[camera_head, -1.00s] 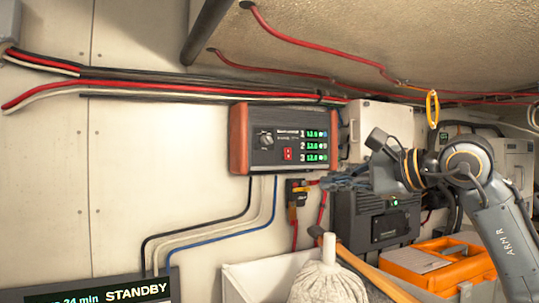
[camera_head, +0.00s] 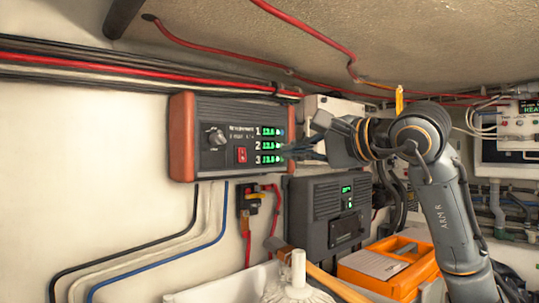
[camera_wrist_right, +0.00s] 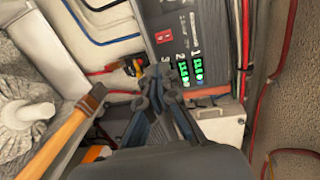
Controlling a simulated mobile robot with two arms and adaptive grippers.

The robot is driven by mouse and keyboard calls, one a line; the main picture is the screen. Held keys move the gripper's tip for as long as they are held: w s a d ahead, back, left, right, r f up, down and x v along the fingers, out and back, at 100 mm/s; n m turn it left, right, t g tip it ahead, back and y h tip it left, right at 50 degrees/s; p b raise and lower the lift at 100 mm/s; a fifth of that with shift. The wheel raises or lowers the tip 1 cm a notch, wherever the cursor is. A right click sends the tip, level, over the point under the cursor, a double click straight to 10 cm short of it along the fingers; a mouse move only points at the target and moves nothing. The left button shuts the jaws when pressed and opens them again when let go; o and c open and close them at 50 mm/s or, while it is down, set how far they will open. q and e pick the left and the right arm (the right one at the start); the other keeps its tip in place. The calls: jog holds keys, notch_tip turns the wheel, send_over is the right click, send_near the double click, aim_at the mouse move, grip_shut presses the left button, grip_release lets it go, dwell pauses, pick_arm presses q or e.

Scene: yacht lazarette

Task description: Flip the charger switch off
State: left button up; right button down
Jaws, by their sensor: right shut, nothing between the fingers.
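The charger (camera_head: 222,165) is a dark box with red-brown ends on the wall, with a round knob (camera_head: 215,138) and three green readouts. Its red switch (camera_head: 241,155) sits right of and below the knob. Which way the switch is set is too small to tell. My right gripper (camera_head: 287,150) is shut and empty at the charger's right side, beside the readouts and right of the switch. In the right wrist view my right gripper (camera_wrist_right: 158,72) points toward the charger face, with the red switch (camera_wrist_right: 164,36) beyond its tips. My left gripper is not in view.
A dark unit (camera_head: 325,205) with a green display hangs below right. A red-and-black battery switch (camera_head: 251,197) with cables is below the charger. Red cables run above.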

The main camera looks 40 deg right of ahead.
aim_at(243, 160)
jog(key=w+p, duration=0.1)
jog(key=w, duration=0.3)
jog(key=w+f+p, duration=0.1)
jog(key=w+p, duration=0.1)
jog(key=w, duration=0.2)
jog(key=w+a+p, duration=0.1)
jog(key=w, duration=0.3)
jog(key=shift+w+f, duration=0.2)
jog(key=shift+w, duration=0.05)
jog(key=shift+w+f+p, duration=0.2)
jog(key=shift+w+p, duration=0.1)
jog(key=shift+w, duration=0.2)
